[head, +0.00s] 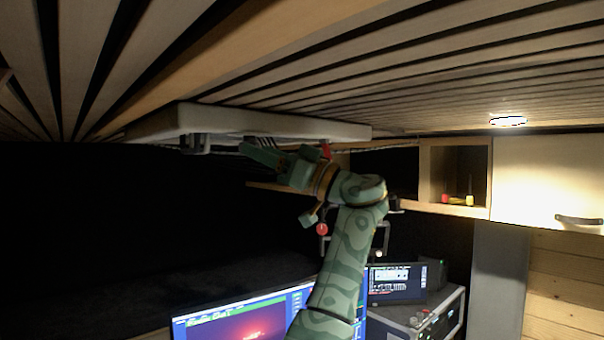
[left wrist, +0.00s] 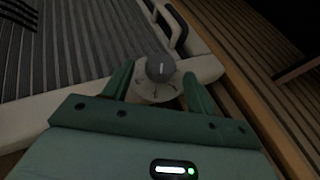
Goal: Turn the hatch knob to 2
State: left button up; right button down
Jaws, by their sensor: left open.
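The hatch (head: 250,122) is a pale framed panel in the slatted ceiling. In the left wrist view, the hatch knob (left wrist: 160,68) is a round grey knob with a short white mark, on a pale round dial plate (left wrist: 154,95). The dial's dark marks are too small to read. My left gripper (head: 252,152) is raised just under the hatch's edge. Its two green fingers are open, one on each side of the knob in the left wrist view; I cannot tell whether they touch it. The knob cannot be made out in the head view. My right gripper is not in view.
Below my arm are a large monitor (head: 250,318) and a smaller screen (head: 395,283). An open shelf (head: 440,170) and a white cabinet (head: 545,180) are at right. The left side is dark.

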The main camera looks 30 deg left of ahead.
pick_arm(q)
jog(key=b+v, duration=0.2)
jog(key=v, duration=1.3)
